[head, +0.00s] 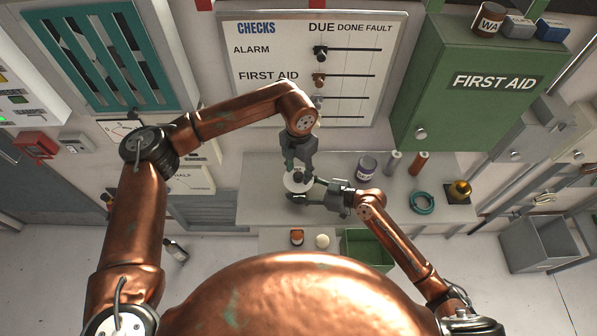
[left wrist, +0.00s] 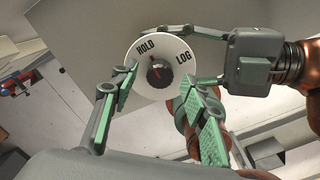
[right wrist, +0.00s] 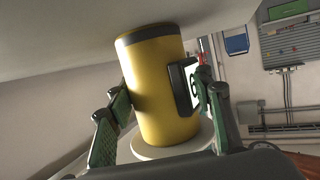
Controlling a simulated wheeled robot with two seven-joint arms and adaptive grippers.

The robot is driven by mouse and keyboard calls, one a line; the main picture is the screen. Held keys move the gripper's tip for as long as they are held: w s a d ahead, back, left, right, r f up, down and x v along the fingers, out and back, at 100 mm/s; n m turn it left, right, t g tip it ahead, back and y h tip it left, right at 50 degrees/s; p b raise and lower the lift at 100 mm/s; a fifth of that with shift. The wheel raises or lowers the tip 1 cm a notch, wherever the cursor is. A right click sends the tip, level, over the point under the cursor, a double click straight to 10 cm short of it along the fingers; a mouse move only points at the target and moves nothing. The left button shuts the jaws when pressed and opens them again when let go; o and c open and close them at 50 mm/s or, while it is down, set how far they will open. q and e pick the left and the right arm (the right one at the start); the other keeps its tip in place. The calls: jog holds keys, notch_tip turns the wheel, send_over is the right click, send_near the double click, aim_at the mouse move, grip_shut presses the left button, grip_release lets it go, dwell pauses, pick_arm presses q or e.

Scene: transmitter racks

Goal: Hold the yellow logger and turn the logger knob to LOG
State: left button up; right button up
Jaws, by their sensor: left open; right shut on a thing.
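The yellow logger (right wrist: 156,95) is a cylinder with a dark band and a black-framed label; its white dial faces down in the right wrist view. In the left wrist view the white dial (left wrist: 146,51) reads HOLD and LOG. Its dark knob (left wrist: 159,72) has a red pointer towards HOLD. My right gripper (right wrist: 158,100) is shut on the logger's sides, fingers either side of the body. My left gripper (head: 298,174) is open above the dial, its fingers either side of the knob and apart from it. In the head view the dial (head: 291,184) is partly hidden by my grippers.
A purple-labelled can (head: 366,167), a grey cylinder (head: 393,162), an orange cylinder (head: 418,163), a teal ring (head: 422,203) and a brass knob block (head: 459,190) stand to the right on the counter (head: 345,228). A green bin (head: 362,250) is in front. The FIRST AID cabinet (head: 470,115) overhangs behind.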

pick_arm(q)
jog(key=shift+f, duration=0.5)
grip_shut()
